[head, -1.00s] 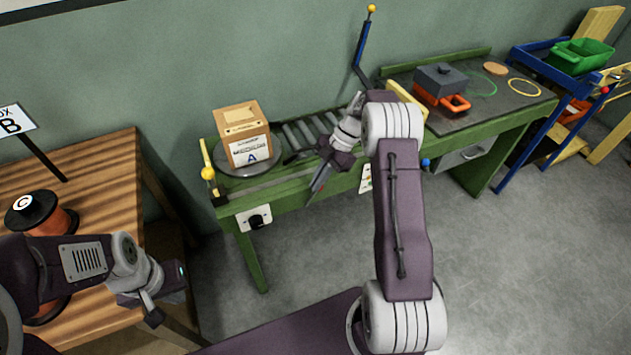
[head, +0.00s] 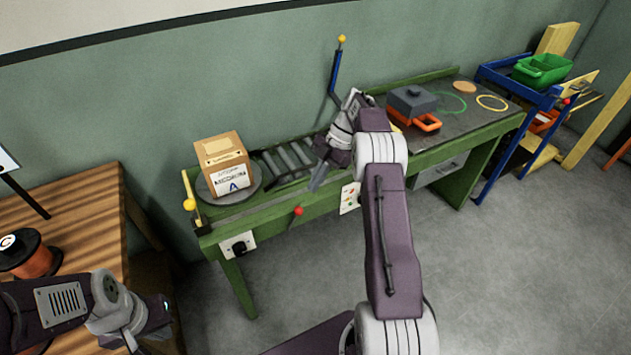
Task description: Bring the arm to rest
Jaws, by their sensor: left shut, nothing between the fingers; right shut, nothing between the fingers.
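My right arm reaches up through the middle of the head view, and its gripper (head: 318,178) is shut and empty. It appears in front of the green conveyor bench (head: 275,212), right of the cardboard box and above a red knob (head: 298,211). I see no contact with either. My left gripper (head: 158,322) is at the lower left, beside the wooden table (head: 85,225), shut and empty. Its fingertips are small and partly hidden.
The cardboard box (head: 221,164) marked A sits on a round plate (head: 252,184) on the bench. A reddish spool (head: 38,262) stands on the wooden table. A grey-and-orange item (head: 411,103) and a blue rack (head: 512,82) are farther right. Floor (head: 500,270) at right is clear.

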